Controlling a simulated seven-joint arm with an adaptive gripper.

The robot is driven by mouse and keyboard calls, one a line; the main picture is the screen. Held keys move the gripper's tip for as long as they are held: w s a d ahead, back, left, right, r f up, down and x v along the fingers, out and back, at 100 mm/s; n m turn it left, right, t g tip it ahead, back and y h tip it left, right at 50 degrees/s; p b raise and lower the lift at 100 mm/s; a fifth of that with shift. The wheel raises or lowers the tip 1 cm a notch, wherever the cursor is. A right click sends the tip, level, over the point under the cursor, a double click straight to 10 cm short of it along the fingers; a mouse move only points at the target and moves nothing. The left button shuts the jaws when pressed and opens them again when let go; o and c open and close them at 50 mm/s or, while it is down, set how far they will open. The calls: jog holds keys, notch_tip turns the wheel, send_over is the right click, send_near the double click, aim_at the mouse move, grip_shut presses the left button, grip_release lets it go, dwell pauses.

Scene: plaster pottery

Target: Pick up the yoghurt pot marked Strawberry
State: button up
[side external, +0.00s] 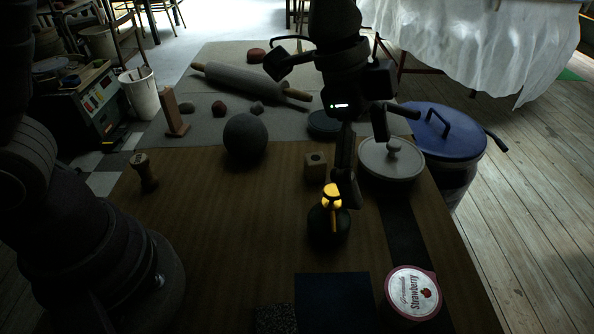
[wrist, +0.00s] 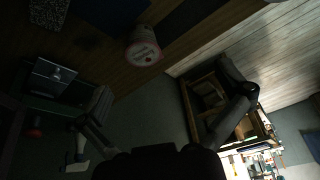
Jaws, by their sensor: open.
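A dark blue square (side external: 333,300) lies just left of the pot, with a speckled block (side external: 275,319) beyond it. A lidded pale pot (side external: 391,160), a small wooden block (side external: 316,166) and a dark ball (side external: 245,138) stand farther back.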

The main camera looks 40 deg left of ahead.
aim_at(413, 292)
jog(key=d+f+m, duration=0.1)
jog(key=d+f, duration=0.2)
jog(key=f, duration=0.1)
jog(key=d+f+m+g, duration=0.1)
jog(key=d+f, duration=0.2)
jog(key=f, duration=0.2)
jog(key=s+d+f+m, duration=0.1)
jog(key=d+f, duration=0.2)
jog(key=f, duration=0.1)
jog(key=shift+d+f+g+h, duration=0.15)
jog(key=shift+d+g+h, duration=0.15)
jog(key=shift+d, duration=0.05)
jog(key=c, duration=1.3)
